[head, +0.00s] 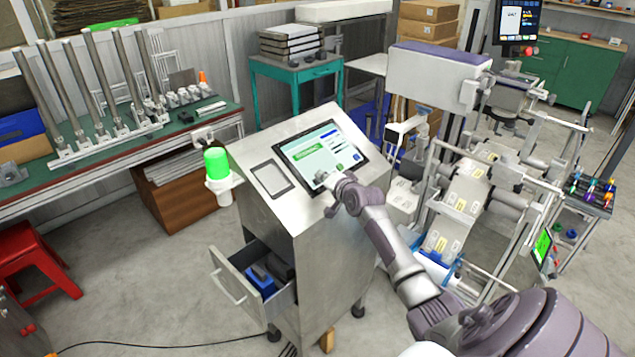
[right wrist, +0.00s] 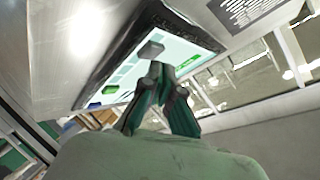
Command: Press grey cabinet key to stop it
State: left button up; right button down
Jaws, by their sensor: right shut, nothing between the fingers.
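The grey metal cabinet (head: 285,225) stands in the middle of the head view with a sloped top. A touch screen (head: 318,143) with a pale display is set into that top; it also shows in the right wrist view (right wrist: 188,43). A raised grey key (right wrist: 150,50) and a green key (right wrist: 110,89) show on the panel in the right wrist view. My right gripper (head: 329,180) is shut and empty at the screen's lower edge. Its fingertips (right wrist: 158,70) are just below the grey key; I cannot tell whether they touch it. My left gripper is not in view.
A lit green lamp (head: 217,163) stands on the cabinet's left side. A drawer (head: 232,285) is open at the lower left, holding blue items. A workbench (head: 130,150) is to the left, a red stool (head: 32,260) at the far left, and a machine frame (head: 465,185) to the right.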

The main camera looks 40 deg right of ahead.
jog(key=shift+w+f+b, duration=0.35)
jog(key=shift+f+b, duration=0.05)
jog(key=shift+f, duration=0.15)
dwell(0.7)
dwell(0.3)
jog(key=shift+s+r+p, duration=0.45)
jog(key=shift+r+p, duration=0.35)
jog(key=shift+p, duration=0.2)
jog(key=shift+s+r+p, duration=0.15)
jog(key=shift+r+p, duration=0.25)
jog(key=shift+p, duration=0.2)
jog(key=s+r+p, duration=0.1)
jog(key=p, duration=0.1)
jog(key=s+r+p, duration=0.1)
jog(key=r+p, duration=0.1)
jog(key=shift+s+d+r, duration=0.1)
jog(key=shift+r, duration=0.15)
